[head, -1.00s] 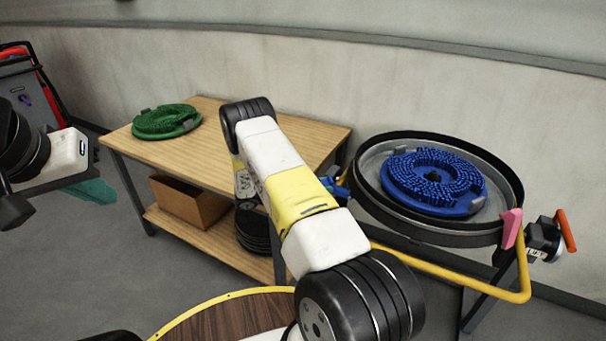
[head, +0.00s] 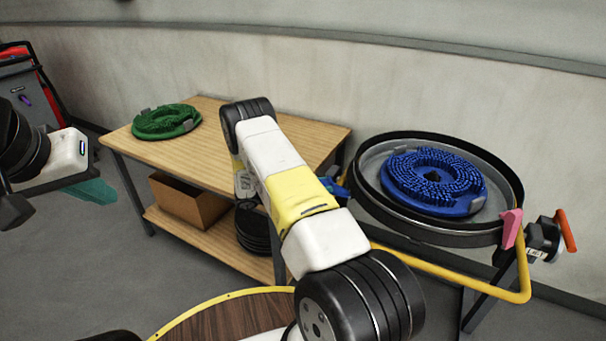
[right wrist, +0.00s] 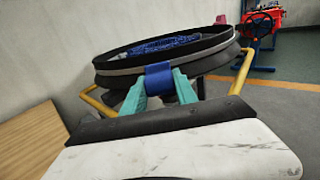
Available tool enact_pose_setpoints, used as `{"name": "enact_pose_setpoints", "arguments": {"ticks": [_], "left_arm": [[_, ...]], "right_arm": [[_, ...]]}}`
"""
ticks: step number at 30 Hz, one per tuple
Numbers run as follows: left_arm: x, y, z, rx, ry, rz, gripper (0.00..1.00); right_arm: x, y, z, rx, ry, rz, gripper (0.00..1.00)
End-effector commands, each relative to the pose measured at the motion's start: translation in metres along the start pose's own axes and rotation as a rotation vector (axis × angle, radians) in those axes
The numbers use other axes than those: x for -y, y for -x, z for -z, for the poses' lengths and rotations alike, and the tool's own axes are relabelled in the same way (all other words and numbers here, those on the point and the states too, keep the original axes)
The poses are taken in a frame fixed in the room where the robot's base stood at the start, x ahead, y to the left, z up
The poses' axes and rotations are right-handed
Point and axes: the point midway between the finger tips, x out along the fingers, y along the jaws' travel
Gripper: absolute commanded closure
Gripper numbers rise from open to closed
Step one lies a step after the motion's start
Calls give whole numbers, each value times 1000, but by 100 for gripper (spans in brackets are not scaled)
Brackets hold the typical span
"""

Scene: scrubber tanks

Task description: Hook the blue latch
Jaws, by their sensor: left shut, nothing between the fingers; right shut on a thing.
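The blue latch (right wrist: 158,78) is on the near side of the round black-rimmed tank (right wrist: 110,70), at the rim. The teal fingers of my right gripper (right wrist: 160,90) are shut on it, one on each side. In the head view only a small bit of the blue latch (head: 341,191) shows beside my right arm, which hides my right gripper. The pink latch (head: 512,228) stands upright against the tank's right side. My left gripper (head: 92,191) is shut and empty at the far left, above the floor. I cannot tell whether the blue latch is hooked.
A blue brush disc (head: 435,182) lies in the tank. A yellow tubular frame (head: 450,272) runs around the tank. A wooden bench (head: 300,128) at left holds a green brush disc (head: 166,121); a cardboard box (head: 188,200) sits on its lower shelf.

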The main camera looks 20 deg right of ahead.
Motion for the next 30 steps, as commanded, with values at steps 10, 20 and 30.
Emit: {"name": "enact_pose_setpoints", "arguments": {"ticks": [10,20,30], "left_arm": [[0,0,0,0,0,0,100],[0,0,0,0,0,0,100],[0,0,0,0,0,0,100]], "right_arm": [[-1,0,-2,-19,-2,-3,100],[-1,-11,-19,-188,-5,-2,100],[-1,-36,-42,-503,-8,-2,100]]}}
